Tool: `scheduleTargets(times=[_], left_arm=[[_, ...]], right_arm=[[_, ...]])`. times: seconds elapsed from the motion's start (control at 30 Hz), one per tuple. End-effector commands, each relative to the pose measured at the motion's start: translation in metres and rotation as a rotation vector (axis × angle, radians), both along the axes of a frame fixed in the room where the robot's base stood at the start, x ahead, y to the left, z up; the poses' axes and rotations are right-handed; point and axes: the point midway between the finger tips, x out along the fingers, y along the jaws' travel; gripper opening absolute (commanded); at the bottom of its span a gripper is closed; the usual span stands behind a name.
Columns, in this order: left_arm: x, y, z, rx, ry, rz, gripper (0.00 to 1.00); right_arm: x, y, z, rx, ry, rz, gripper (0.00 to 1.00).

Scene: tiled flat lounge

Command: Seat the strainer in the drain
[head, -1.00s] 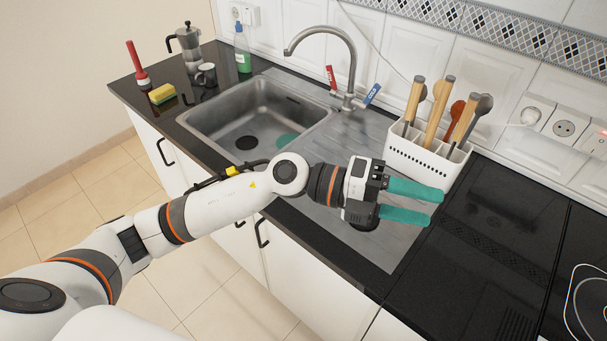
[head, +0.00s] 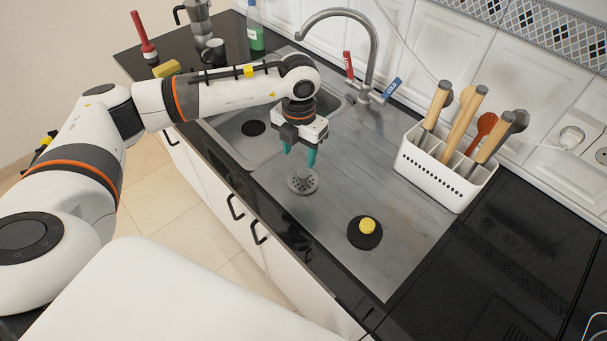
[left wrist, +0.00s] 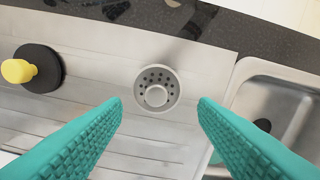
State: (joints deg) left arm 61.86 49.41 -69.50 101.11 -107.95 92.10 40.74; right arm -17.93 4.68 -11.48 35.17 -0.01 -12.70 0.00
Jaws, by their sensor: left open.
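The strainer (head: 303,181) is a grey metal basket with holes and a small knob, resting on the ribbed drainboard right of the sink. It also shows in the left wrist view (left wrist: 157,90), between and beyond the fingertips. My left gripper (head: 300,158) points down just above the strainer, teal fingers open on either side and apart from it. In the left wrist view my left gripper (left wrist: 160,103) is open and empty. The drain (head: 254,128) is a dark round hole in the sink floor. My right gripper is not in view.
A black disc stopper with a yellow knob (head: 366,230) lies on the drainboard (head: 330,240). A white utensil holder (head: 440,172) stands at the right. The faucet (head: 372,50) rises behind the sink (head: 232,150). A yellow sponge (head: 167,69) and red brush (head: 145,45) are at far left.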

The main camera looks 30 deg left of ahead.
Motion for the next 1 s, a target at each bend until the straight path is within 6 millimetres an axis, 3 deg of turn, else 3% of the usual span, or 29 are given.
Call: scheduleTargets(times=[0.17,0.43,0.6,0.83,1.0], left_arm=[[0.000,-0.001,-0.014,-0.002,-0.001,0.000,0.54],[0.001,-0.005,-0.047,-0.003,0.003,-0.001,0.54],[0.001,-0.006,-0.065,-0.004,0.001,-0.002,0.54],[0.002,-0.006,-0.067,-0.004,-0.001,-0.002,0.54],[0.002,-0.005,-0.067,-0.004,-0.001,-0.002,0.27]], right_arm=[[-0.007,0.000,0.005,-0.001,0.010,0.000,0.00],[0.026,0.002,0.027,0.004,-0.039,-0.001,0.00],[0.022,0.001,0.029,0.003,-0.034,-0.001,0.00],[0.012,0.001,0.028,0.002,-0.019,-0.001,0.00],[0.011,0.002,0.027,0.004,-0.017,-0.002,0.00]])
